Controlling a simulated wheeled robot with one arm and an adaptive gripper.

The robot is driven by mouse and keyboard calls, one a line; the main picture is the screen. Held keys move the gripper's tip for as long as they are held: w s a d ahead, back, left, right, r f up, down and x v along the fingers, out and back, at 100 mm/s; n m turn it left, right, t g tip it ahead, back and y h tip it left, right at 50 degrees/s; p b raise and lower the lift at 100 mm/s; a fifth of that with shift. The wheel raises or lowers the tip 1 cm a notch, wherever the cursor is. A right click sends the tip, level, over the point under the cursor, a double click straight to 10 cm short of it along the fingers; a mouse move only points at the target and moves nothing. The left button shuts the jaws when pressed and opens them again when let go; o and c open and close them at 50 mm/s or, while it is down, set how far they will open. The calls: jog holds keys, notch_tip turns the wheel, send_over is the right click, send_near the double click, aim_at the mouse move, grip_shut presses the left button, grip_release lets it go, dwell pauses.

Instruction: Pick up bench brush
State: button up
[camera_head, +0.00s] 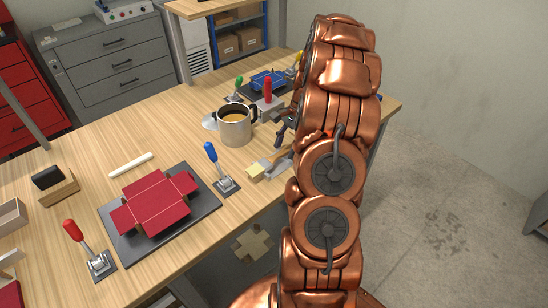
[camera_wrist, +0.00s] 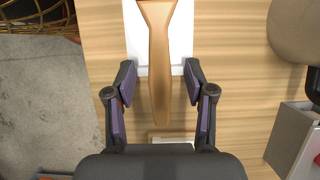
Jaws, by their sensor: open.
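The bench brush (camera_wrist: 158,60) shows in the wrist view as a tan wooden handle, wider at the top of the picture and narrowing downward. A white flat piece (camera_wrist: 183,45) lies behind its upper part. My gripper (camera_wrist: 159,72) is open, with one dark finger on each side of the handle and a visible gap on both sides. I cannot tell the height of the fingers over the brush. In the head view my gripper (camera_head: 284,128) is partly hidden by my copper arm, over the right edge of the bench.
A steel mug (camera_head: 234,128) with brown liquid stands left of my gripper. A blue-handled clamp (camera_head: 222,172), red folded box (camera_head: 153,203) on a dark plate, and yellow notes (camera_head: 256,172) are nearby. The bench edge and open floor (camera_head: 440,190) lie to the right.

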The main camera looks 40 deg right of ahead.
jog(key=shift+f, duration=0.2)
dwell(0.3)
grip_shut()
